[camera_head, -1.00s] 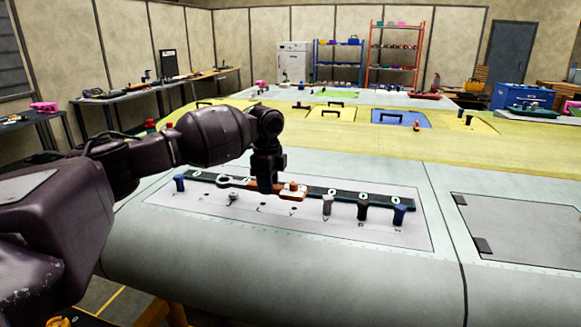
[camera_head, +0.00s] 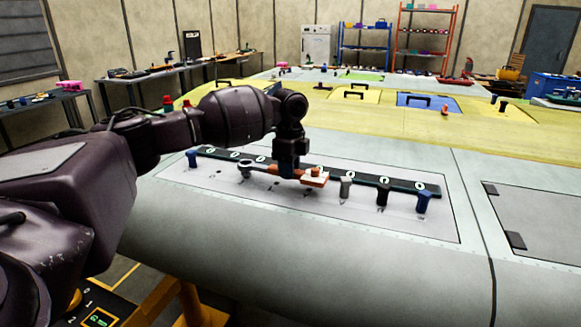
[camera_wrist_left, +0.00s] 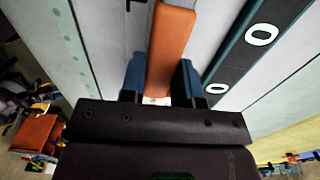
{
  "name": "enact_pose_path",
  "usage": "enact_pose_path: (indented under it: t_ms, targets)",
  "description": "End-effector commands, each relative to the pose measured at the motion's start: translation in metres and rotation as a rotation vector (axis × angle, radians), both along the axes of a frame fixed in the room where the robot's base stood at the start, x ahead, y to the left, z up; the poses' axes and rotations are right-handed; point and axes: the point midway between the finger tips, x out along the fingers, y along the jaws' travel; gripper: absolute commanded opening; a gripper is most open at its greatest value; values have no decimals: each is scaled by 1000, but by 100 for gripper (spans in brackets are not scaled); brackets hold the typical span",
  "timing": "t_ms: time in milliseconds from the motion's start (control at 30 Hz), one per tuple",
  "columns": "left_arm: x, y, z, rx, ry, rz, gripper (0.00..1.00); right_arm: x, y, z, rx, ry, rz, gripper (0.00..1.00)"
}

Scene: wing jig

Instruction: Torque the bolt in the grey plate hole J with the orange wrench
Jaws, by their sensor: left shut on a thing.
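My left gripper (camera_head: 290,173) is shut on the orange wrench (camera_head: 314,178), just above the grey plate (camera_head: 235,197). In the left wrist view, the orange handle (camera_wrist_left: 172,45) runs between the two blue fingers of my gripper (camera_wrist_left: 160,85). The wrench's grey ring end points left and is at a grey bolt (camera_head: 245,174); whether the ring is around it or only over it, I cannot tell. Other bolts stand upright on the plate: blue (camera_head: 193,159) at left, and grey (camera_head: 346,188), black (camera_head: 382,196) and blue (camera_head: 423,203) at right. Hole letters are too small to read. My right gripper is not in view.
A dark strip (camera_head: 400,186) with white rings runs along the plate's back, close behind the wrench. Small holes (camera_head: 275,189) lie along the plate's middle. A hatch panel (camera_head: 540,220) is at right. Yellow panels (camera_head: 480,125) lie beyond.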

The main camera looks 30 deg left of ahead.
Motion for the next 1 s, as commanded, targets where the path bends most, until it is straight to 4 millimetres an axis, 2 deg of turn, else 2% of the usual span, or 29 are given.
enact_pose_path:
  t_ms: [167, 467, 1000]
  targets:
    - [0, 0, -8, 0, -1, -1, 0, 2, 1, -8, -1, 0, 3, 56]
    - [0, 0, -7, 0, -3, 0, 0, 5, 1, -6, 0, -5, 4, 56]
    - [0, 1, -6, 0, -4, 0, 0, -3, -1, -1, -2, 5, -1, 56]
